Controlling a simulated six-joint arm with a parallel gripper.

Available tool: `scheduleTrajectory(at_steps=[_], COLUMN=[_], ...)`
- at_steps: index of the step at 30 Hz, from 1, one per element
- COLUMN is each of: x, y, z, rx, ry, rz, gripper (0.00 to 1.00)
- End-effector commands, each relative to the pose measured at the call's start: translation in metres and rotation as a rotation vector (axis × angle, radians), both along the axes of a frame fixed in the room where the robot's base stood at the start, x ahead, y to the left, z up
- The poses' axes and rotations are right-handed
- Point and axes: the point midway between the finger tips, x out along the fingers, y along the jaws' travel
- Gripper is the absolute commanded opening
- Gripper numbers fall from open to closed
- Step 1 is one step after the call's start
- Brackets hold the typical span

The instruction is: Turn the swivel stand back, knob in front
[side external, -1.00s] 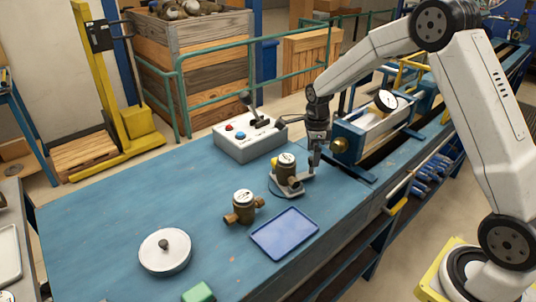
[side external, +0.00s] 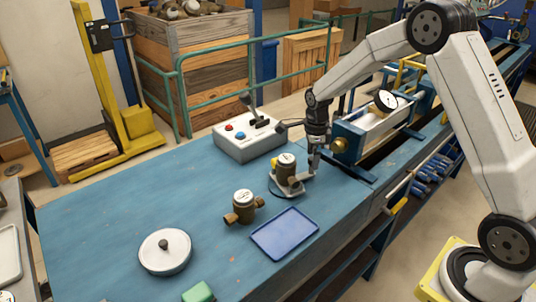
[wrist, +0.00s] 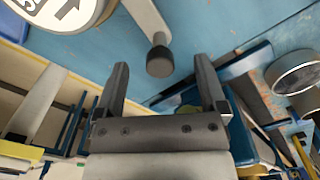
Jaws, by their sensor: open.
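The swivel stand (side external: 281,194) is a low grey turntable on the blue bench, with a brass meter (side external: 287,174) upright on it. Its flat arm points right, toward my gripper (side external: 315,167). In the wrist view the pale arm (wrist: 147,18) ends in a dark round knob (wrist: 159,60). My gripper (wrist: 165,82) is open there, its fingertips spread wider than the knob, which shows just beyond them, roughly midway. I see no contact. Part of the meter's white dial (wrist: 60,10) shows top left. In the side view the knob is hidden or too small to make out.
A control box (side external: 248,140) with a lever stands behind the stand. A clamp bench with a gauge (side external: 386,101) is close right of my gripper.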

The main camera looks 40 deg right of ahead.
Motion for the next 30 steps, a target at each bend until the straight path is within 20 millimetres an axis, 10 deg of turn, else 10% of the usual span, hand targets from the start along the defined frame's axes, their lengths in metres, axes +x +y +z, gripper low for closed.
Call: scheduleTrajectory(at_steps=[30], x=[-0.015], y=[0.006], z=[0.0], rx=[-0.001], ry=[-0.001], rz=[0.0], gripper=[0.91])
